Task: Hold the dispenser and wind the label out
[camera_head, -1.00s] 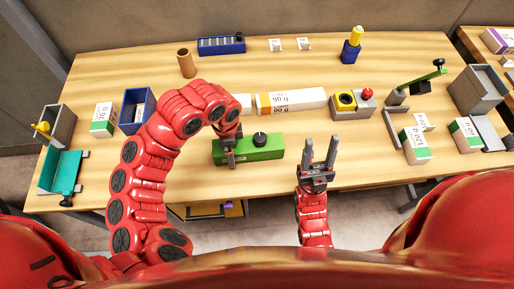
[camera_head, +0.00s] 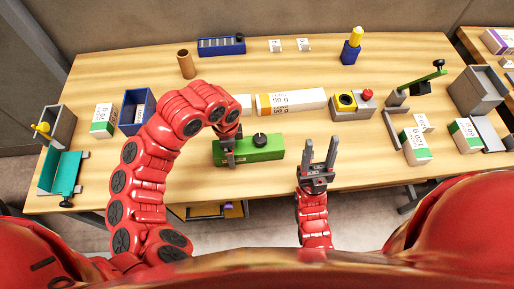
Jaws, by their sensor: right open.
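The label dispenser looks to be the green box (camera_head: 262,152) with a black knob (camera_head: 260,139) on top, near the front middle of the table. My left gripper (camera_head: 229,158) reaches down over the left end of the green box; its fingers are at the box, but whether they are closed on it is too small to tell. My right gripper (camera_head: 320,152) is open and empty, its fingers pointing away from me, to the right of the green box and apart from it. No label strip can be made out at the box.
Behind the green box lies a long white and orange ream pack (camera_head: 290,102). A grey box with a red button (camera_head: 367,95) stands right of it. A blue bin (camera_head: 137,111) is at the left, a green-armed stand (camera_head: 398,108) at the right. Bare table lies around my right gripper.

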